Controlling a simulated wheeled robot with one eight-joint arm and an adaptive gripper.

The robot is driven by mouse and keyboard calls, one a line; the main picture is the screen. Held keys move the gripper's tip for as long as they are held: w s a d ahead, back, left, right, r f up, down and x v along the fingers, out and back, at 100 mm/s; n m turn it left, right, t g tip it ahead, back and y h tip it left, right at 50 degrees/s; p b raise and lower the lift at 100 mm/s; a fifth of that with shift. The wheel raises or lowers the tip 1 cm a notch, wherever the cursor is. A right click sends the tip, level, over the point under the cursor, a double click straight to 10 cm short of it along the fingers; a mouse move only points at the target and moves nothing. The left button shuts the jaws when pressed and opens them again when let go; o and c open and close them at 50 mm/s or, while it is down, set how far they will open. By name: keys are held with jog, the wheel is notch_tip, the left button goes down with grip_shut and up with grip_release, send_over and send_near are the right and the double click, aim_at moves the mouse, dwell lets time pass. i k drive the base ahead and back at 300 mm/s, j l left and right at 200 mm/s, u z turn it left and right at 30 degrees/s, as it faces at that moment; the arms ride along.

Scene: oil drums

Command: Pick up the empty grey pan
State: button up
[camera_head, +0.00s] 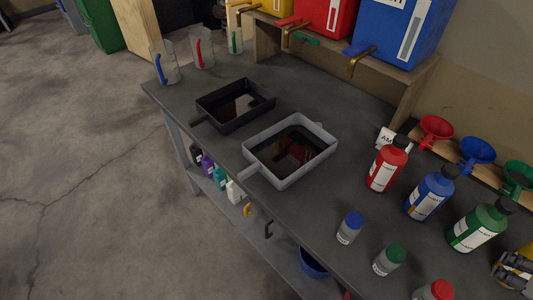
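A grey pan (262,177) with a short handle or spout at its front left corner sits on the dark workbench. Its inside is dark and glossy with reddish reflections, which looks like dark liquid rather than a bare floor. A black pan (213,119) stands just behind and left of it, also with a dark, shiny inside. The two pans are close but apart. My gripper cannot be made out in this view.
The dark workbench (335,205) holds red (387,168), blue (430,196) and green bottles (480,227) and small capped jars (349,228) at right. Clear jugs (163,62) stand at the far left. Large drums (397,32) sit on a raised wooden shelf behind. Open floor (80,190) lies left.

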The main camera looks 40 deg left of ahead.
aim_at(285, 152)
jog(key=l+u, duration=0.1)
jog(key=u, duration=1.75)
